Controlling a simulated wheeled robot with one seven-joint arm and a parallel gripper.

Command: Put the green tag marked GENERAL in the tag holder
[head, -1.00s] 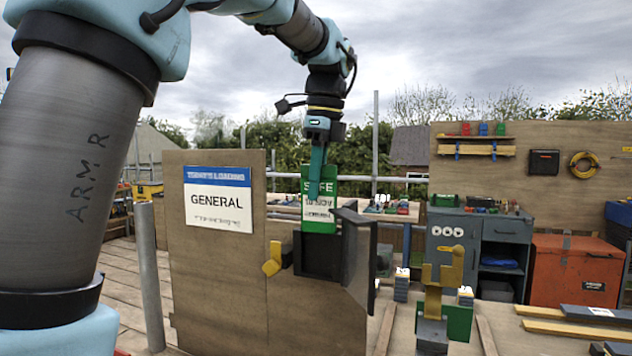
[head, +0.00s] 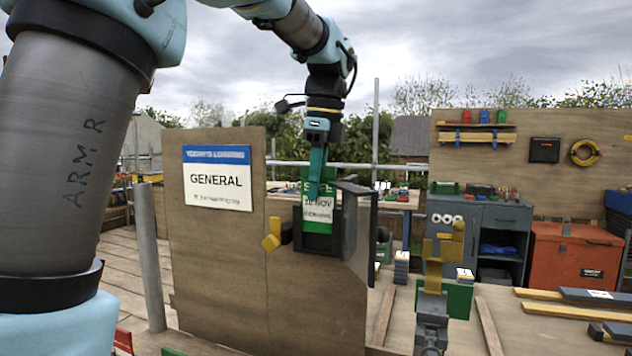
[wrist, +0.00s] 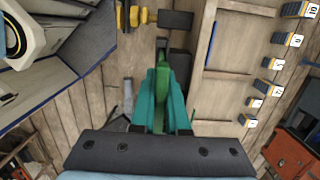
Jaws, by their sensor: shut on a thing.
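The green tag (head: 319,213) is upright, with a white middle band carrying a date and a green lower band whose word is too small to read surely. My teal gripper (head: 314,192) is shut on its upper part. The tag holder (head: 318,245) is a black box on the wooden board, its dark door (head: 360,232) swung open to the right. The tag's lower part is in front of or inside the holder's opening; I cannot tell which.
A sign reading GENERAL (head: 218,178) is on the board left of the holder. A yellow latch piece (head: 271,236) sticks out at the holder's left. A yellow and grey fixture (head: 436,270) stands at the front right. Beyond are a grey cabinet (head: 500,230) and red chest (head: 570,262).

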